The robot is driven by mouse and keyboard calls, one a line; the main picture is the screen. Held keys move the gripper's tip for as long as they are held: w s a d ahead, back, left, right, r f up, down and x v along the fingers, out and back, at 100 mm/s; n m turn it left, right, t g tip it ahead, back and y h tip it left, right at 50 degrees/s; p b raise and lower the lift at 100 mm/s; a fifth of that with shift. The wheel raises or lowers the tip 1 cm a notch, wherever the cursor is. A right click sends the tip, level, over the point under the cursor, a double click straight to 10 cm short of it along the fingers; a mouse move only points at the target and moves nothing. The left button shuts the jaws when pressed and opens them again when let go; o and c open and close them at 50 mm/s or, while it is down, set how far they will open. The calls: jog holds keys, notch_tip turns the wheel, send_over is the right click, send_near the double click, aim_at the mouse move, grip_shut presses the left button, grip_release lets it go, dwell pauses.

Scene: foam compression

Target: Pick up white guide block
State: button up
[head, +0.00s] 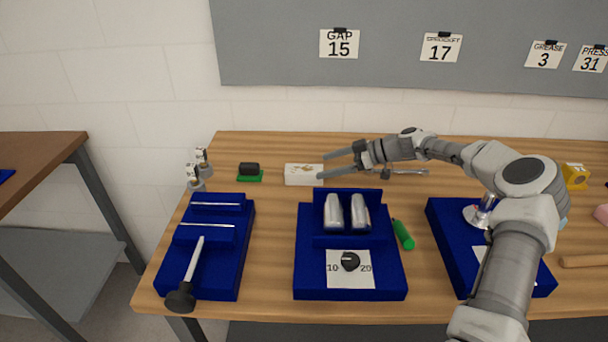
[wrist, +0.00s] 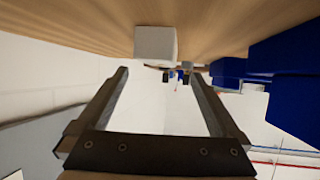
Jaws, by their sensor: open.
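The white guide block (head: 304,176) lies on the wooden table near its back edge, behind the middle blue fixture. It has faint brownish marks on its top. In the wrist view the white block (wrist: 155,43) shows at the top, beyond the fingertips and a little left of the midline between them. My gripper (head: 323,166) is open and reaches in from the right, its fingers pointing left at the block's right end. In the head view one fingertip overlaps the block's right edge; I cannot tell whether they touch. The wrist view shows the open fingers (wrist: 157,80) with nothing between them.
A green pad with a black piece (head: 249,172) lies left of the block. The middle blue fixture (head: 350,275) with two metal cylinders stands in front. A green marker (head: 402,234) lies beside it. Thin metal rods (head: 405,171) lie behind my gripper. A white wall is close behind.

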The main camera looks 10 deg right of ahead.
aim_at(304, 169)
jog(key=shift+x, duration=2.7)
jog(key=shift+w+r, duration=0.1)
jog(key=shift+r, duration=0.15)
grip_shut()
jog(key=shift+r, duration=0.6)
notch_tip(304, 169, up, 3)
jog(key=shift+f, duration=0.2)
jog(key=w+d+r, duration=0.2)
jog(key=d+r, duration=0.5)
jog(key=d, duration=0.4)
jog(key=shift+d, duration=0.2)
